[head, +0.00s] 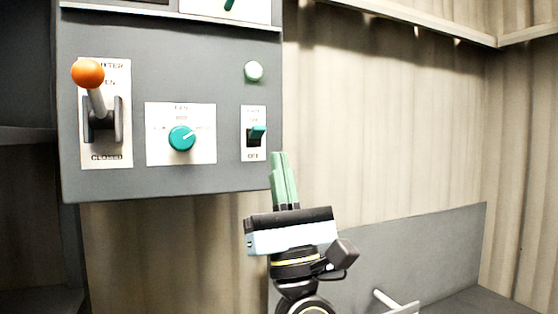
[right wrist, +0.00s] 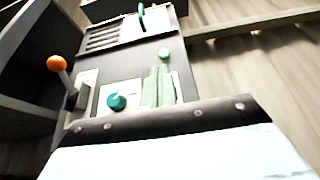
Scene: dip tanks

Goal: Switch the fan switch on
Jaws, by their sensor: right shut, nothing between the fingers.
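My right gripper (head: 281,157) has green fingers, shut and empty, pointing up just below and to the right of the switch plate. It also shows in the right wrist view (right wrist: 159,72), in front of the panel. I cannot tell whether the fingertips touch the panel. My left gripper is not in view.
The grey panel (head: 180,185) also carries a teal fan knob (head: 182,138), an orange-balled shutter lever (head: 88,74) on the left, and a pale green round button (head: 253,71) above the switch. A grey board (head: 440,250) stands at the lower right. Free room lies right of the panel.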

